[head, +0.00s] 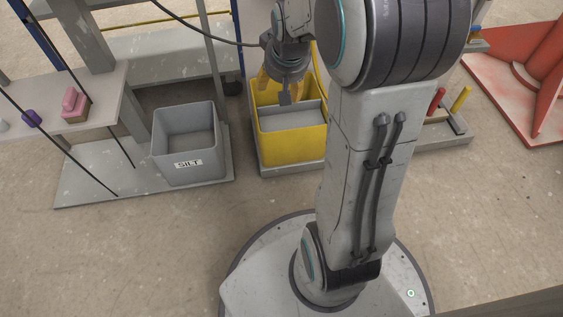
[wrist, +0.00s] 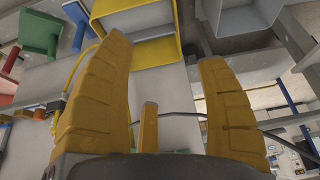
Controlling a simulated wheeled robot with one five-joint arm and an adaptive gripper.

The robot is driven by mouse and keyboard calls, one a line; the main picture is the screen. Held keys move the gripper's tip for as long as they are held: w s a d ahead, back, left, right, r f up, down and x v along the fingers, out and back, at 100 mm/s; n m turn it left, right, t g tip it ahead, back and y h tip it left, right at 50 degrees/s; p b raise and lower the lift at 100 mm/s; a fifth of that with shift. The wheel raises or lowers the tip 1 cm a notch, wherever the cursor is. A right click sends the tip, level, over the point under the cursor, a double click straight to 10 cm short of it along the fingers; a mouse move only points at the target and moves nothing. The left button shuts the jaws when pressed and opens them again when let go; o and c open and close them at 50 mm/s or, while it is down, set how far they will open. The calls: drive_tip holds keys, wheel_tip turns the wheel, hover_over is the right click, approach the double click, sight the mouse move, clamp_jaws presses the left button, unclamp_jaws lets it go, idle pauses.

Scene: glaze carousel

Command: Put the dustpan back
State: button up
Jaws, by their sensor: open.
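My gripper (head: 283,92) is open above the yellow bin (head: 293,149), its fingers near the bin's back part. In the wrist view the orange fingers (wrist: 170,100) are spread, with nothing held between them. The yellow bin also shows in the wrist view (wrist: 157,52), at the top beyond the fingers. A grey panel shows inside it; I cannot tell whether it is part of the bin. I cannot make out the dustpan for sure. A green flat piece (wrist: 40,34) with a blue piece (wrist: 79,38) beside it shows at the wrist view's upper left.
A grey bin labelled SILT (head: 188,145) stands left of the yellow bin on a low board. A shelf (head: 105,98) at left holds a pink block (head: 74,103). Red (head: 437,101) and yellow (head: 461,99) handles stand at right. The front floor is clear.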

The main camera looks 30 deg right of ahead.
drive_tip(key=s+a+n+g, duration=0.1)
drive_tip(key=s+a, duration=0.5)
drive_tip(key=s, duration=0.4)
drive_tip(key=s+a+r+n+g+y, duration=0.1)
drive_tip(key=s+a+n, duration=0.1)
drive_tip(key=s+a, duration=0.4)
drive_tip(key=s, duration=0.4)
drive_tip(key=shift+s+g, duration=0.2)
drive_tip(key=shift+g, duration=0.1)
drive_tip(key=shift+r, duration=0.1)
